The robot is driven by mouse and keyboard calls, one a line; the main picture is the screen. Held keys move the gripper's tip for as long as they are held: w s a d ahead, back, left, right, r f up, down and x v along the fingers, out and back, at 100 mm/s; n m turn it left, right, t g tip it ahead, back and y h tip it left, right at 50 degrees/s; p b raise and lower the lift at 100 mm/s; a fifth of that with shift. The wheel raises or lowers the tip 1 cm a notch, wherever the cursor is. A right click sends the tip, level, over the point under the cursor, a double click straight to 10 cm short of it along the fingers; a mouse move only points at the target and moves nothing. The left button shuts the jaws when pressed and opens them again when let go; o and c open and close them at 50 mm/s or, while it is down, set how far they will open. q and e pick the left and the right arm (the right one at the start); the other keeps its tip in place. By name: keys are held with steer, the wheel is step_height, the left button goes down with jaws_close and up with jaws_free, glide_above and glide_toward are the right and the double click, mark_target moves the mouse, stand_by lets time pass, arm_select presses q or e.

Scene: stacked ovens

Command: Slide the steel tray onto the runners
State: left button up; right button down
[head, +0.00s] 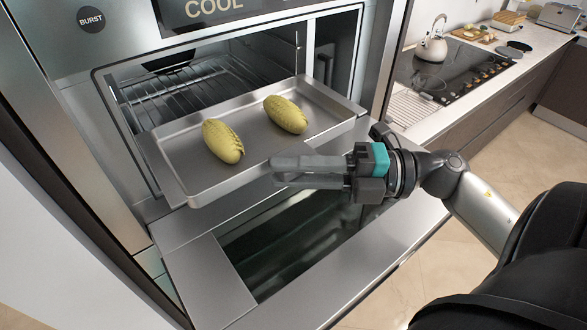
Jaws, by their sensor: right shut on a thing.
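The steel tray (270,150) is partly inside the upper oven opening, with its near part sticking out over the lowered door. Two yellow-green ridged, oblong items (223,141) lie on it, apart from each other. Wire runners (180,85) show inside the oven behind the tray; how the tray sits on them is hidden. My right gripper (278,171) is at the tray's near edge, right of its middle, with its fingers closed on the rim. My left gripper is not in view.
The oven door (210,285) is folded down below the tray, with a dark glass window. A counter with a cooktop (450,70) and kettle (432,45) stands at the right. Floor (500,160) is clear at the right.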

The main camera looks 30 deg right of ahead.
mark_target(249, 138)
steer(key=shift+w+a+r, duration=0.1)
steer(key=shift+w+a, duration=0.05)
steer(key=shift+w, duration=1.95)
steer(key=shift+w+a, duration=0.15)
steer(key=shift+w, duration=1.85)
steer(key=shift+w+a+b, duration=0.15)
steer(key=shift+w+b, duration=0.2)
steer(key=shift+w, duration=1.55)
